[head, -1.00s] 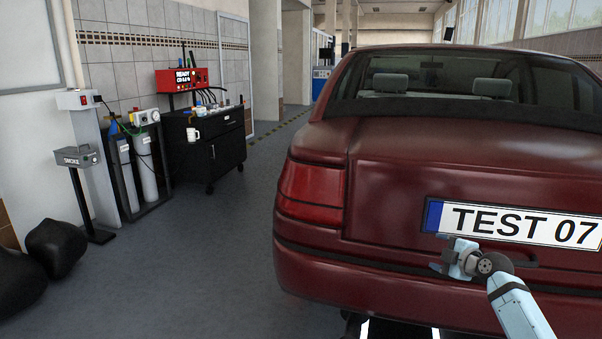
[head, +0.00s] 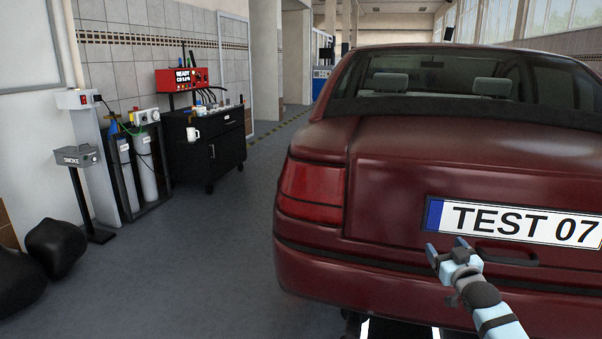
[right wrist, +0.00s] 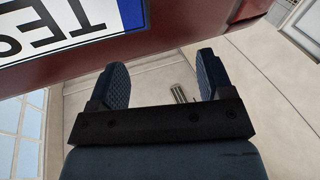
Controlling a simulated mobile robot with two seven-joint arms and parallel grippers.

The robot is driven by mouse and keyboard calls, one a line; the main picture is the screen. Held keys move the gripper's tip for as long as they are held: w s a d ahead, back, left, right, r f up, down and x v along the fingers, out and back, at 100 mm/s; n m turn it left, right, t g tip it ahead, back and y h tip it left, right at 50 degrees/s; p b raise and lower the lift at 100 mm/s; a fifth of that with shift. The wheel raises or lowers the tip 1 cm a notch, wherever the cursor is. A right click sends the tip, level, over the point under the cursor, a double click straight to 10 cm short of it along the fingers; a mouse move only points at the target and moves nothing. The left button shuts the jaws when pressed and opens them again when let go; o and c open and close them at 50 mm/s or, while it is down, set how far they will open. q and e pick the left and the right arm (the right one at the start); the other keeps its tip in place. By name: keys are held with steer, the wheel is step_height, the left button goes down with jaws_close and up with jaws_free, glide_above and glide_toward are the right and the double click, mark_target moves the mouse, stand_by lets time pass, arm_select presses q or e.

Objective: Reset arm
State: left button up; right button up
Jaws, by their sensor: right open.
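My right gripper (head: 447,248) is in front of the rear of the dark red car (head: 400,190), just below the left end of the licence plate (head: 520,222) reading TEST 07. Its two fingers are apart with nothing between them. In the right wrist view the open gripper (right wrist: 162,85) shows dark ribbed fingers, with the car's rear edge (right wrist: 200,35) and part of the plate (right wrist: 55,25) beyond them, seen turned over. Whether the fingers touch the car cannot be told. My left gripper is not in view.
Gas bottles (head: 146,170), a grey SMOKE box on a stand (head: 80,156) and black bags (head: 55,248) are further left. The floor (head: 195,265) between these and the car is clear.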

steer(key=s+a+f+n+g+y+b, duration=0.1)
steer(key=s+a+f+y, duration=0.25)
steer(key=s+a, duration=0.65)
steer(key=s+a+f+n+y+b, duration=0.15)
steer(key=s+a+f, duration=0.25)
steer(key=s+a, duration=0.55)
steer(key=s+a+r+m+y, duration=0.1)
steer(key=s+a+r, duration=0.2)
steer(key=s, duration=0.7)
steer(key=s+a+r+m+y, duration=0.1)
steer(key=s+a+r+y, duration=0.15)
steer(key=s, duration=0.85)
arm_select(q)
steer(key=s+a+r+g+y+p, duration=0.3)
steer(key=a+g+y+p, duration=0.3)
steer(key=p, duration=3.1)
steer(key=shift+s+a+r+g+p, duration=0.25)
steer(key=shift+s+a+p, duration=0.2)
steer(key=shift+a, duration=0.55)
arm_select(e)
steer(key=s+d+r+g+h, duration=0.4)
steer(key=d+r+g+h, duration=0.2)
steer(key=d+r+g, duration=0.1)
steer(key=shift+d+h, duration=0.35)
steer(key=shift+d, duration=0.1)
